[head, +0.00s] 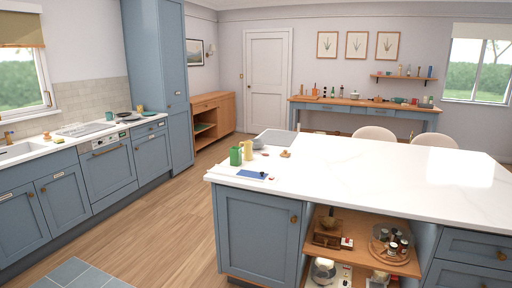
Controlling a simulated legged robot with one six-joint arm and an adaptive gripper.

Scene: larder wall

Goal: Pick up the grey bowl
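A small grey, bowl-like thing (259,143) sits on the white island worktop (380,175), near its far left corner. It is small in the picture and partly crowded by its neighbours, so I cannot make out its full shape. A yellow jug-like thing (248,150) stands just left of it. A green container (236,156) stands further left, near the worktop's left edge. My gripper is not in view.
A dark blue flat item (252,174) lies near the worktop's front left, and a small wooden item (285,154) sits right of the bowl. A grey hob-like panel (277,137) lies behind. Open shelves (340,255) hold jars below. The wooden floor (150,215) left of the island is clear.

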